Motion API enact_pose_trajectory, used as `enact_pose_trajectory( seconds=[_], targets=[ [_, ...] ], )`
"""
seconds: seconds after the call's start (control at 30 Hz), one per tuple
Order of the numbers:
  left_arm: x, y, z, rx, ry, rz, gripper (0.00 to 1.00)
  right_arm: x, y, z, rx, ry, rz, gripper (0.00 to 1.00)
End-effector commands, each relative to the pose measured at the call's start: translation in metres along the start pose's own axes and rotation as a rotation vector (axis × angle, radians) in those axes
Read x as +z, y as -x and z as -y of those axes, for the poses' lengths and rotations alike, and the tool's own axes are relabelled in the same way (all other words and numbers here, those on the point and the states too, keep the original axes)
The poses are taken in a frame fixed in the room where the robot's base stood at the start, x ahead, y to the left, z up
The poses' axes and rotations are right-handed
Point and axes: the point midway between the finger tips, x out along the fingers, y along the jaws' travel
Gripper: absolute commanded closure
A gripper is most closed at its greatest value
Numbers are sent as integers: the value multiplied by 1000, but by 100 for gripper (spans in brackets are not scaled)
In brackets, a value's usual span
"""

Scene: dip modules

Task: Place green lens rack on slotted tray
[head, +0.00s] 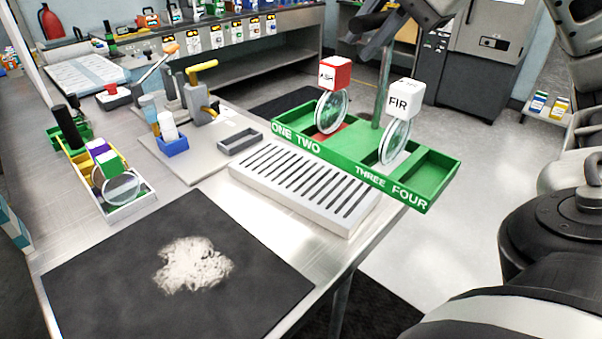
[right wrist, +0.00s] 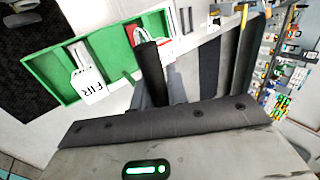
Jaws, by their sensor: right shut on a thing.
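The green lens rack (head: 408,187), marked ONE, TWO, THREE and FOUR, is held in the air beyond the slotted tray, its right end over the floor. It carries a round lens with a red-and-white ASH block (head: 335,75) and one with a white FIR block (head: 398,100). My right gripper (head: 382,50) is shut on the rack's upright green post. The rack also shows in the right wrist view (right wrist: 45,67). The light grey slotted tray (head: 300,185) lies on the table with nothing on it. My left gripper is out of view.
A black mat (head: 90,275) with a pale patch fills the table's near side. A tray of blocks and a lens (head: 130,205) stands left.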

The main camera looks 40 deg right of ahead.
Motion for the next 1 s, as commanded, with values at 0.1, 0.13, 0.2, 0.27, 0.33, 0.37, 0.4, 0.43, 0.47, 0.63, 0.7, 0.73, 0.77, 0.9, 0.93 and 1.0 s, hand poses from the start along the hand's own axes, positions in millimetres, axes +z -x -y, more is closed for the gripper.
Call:
enact_pose_trajectory(
  seconds=[0.1,0.13,0.2,0.27,0.33,0.37,0.4,0.43,0.47,0.63,0.7,0.73,0.77,0.9,0.93,1.0],
  targets=[
    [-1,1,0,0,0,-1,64,0,-1,2,-2,0,1,100],
    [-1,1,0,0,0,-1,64,-1,-3,3,-1,0,2,100],
    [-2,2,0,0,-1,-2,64,-2,-9,7,0,-1,2,100],
    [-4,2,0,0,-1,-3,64,-4,-16,11,1,-1,4,100],
    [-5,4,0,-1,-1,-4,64,-7,-26,18,1,-1,4,100],
    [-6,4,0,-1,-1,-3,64,-8,-31,21,1,0,5,100],
    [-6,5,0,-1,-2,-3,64,-9,-38,26,2,0,6,100],
    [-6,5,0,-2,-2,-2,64,-11,-43,29,2,-1,4,100],
    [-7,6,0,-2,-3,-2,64,-12,-48,32,2,-1,6,100],
    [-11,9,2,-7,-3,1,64,-20,-79,52,1,0,6,100],
    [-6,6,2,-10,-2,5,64,-23,-96,52,3,-1,3,100],
    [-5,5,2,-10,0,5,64,-24,-103,52,3,-1,3,100],
    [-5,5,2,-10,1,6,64,-25,-109,53,3,0,2,100],
    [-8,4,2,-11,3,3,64,-28,-132,56,1,0,2,100],
    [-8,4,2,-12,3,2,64,-29,-136,56,1,0,2,100],
    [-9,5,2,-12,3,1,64,-30,-142,57,-1,1,2,100]
  ],
)
